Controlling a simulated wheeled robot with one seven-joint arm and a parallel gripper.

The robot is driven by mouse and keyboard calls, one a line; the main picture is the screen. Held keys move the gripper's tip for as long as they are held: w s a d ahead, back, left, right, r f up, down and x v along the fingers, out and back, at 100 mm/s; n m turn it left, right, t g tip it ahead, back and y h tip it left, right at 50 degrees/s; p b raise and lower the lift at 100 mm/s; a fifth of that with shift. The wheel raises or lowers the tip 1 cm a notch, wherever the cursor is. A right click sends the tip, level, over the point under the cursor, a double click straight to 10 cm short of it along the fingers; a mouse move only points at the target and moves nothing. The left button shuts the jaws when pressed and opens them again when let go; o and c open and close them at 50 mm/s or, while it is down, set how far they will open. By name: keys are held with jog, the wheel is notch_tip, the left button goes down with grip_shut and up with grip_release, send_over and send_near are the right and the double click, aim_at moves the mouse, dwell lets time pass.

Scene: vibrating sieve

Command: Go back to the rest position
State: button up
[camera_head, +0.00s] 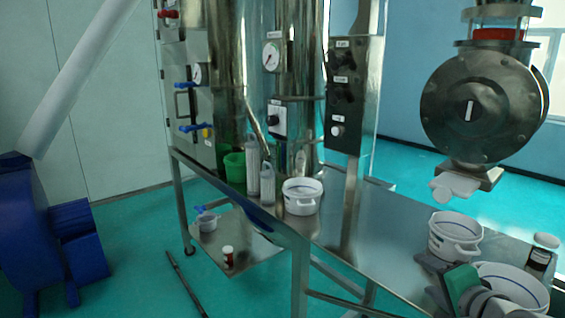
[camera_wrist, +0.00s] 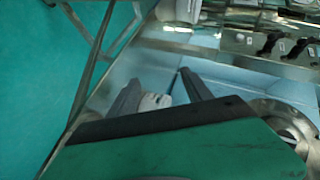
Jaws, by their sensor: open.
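My gripper (camera_wrist: 157,82) shows in the wrist view with its two dark fingers spread apart. A small pale object (camera_wrist: 155,101) shows between and below the fingers; I cannot tell what it is or whether it touches them. In the head view my gripper (camera_head: 428,278) is low at the right, over the steel table (camera_head: 375,240), partly hidden by its own green-and-grey wrist part.
A dark-labelled jar (camera_head: 541,258) stands at the right. Another white pot (camera_head: 301,197), white bottles (camera_head: 254,168) and a green cup (camera_head: 234,167) stand farther left. A steel valve housing (camera_head: 484,108) hangs above the right side. The table's middle is clear.

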jog(key=a+f+n+g+y, duration=0.1)
jog(key=a+f+n+g, duration=0.45)
jog(key=a+f, duration=0.5)
jog(key=s+a+f+n+g+h, duration=0.1)
jog(key=s+a+f+n+g, duration=0.55)
jog(key=s+f+n, duration=0.35)
jog(key=shift+m+t, duration=0.75)
jog(key=shift+t, duration=0.15)
jog(key=r, duration=0.5)
jog(key=shift+w+r+p, duration=0.25)
jog(key=shift+w+p, duration=0.05)
jog(key=shift+w, duration=0.05)
